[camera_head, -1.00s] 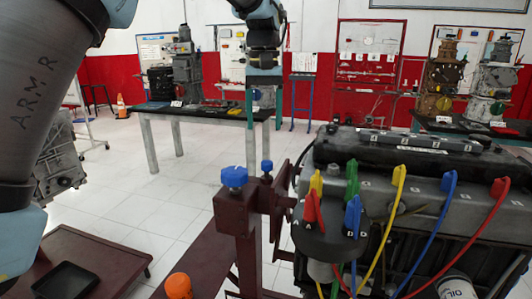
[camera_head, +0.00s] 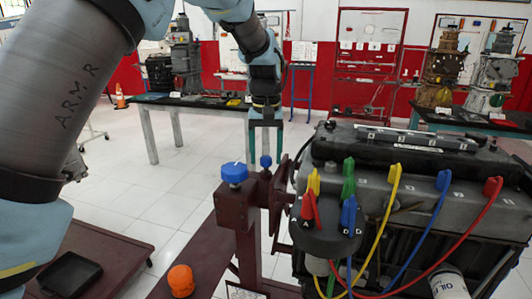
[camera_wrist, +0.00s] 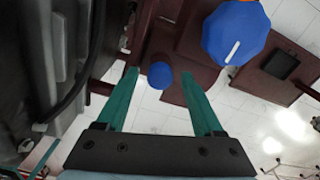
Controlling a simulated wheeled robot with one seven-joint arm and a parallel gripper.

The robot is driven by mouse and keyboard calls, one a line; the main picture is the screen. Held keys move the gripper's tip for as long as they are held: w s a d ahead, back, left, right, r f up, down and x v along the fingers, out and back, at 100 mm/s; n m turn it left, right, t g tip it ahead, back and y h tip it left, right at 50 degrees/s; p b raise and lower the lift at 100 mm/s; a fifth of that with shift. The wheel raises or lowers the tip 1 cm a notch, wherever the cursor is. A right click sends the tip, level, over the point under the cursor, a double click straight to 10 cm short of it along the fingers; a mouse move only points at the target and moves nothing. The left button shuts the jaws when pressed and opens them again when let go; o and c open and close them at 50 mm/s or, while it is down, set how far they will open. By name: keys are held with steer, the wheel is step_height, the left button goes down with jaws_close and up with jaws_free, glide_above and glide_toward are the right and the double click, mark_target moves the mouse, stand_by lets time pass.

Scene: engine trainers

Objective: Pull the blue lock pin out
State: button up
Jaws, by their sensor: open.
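A small blue pin head (camera_head: 265,162) stands upright on the dark red engine stand (camera_head: 238,210), just behind and right of a larger blue faceted knob (camera_head: 234,173). I take the small one to be the lock pin. My gripper (camera_head: 265,146) points down above it, with teal fingers apart. In the wrist view the pin head (camera_wrist: 160,76) shows between the two fingertips, lower than them, with nothing gripped. The larger knob (camera_wrist: 236,34), with a white mark, lies outside the right finger. The pin's shaft is hidden.
A grey engine (camera_head: 420,190) with coloured leads stands close on the right. An orange knob (camera_head: 181,280) is on the stand at the front. A black tray (camera_head: 72,273) lies at the lower left. White floor behind is open.

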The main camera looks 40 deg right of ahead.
jaws_close()
stand_by(0.5)
stand_by(0.8)
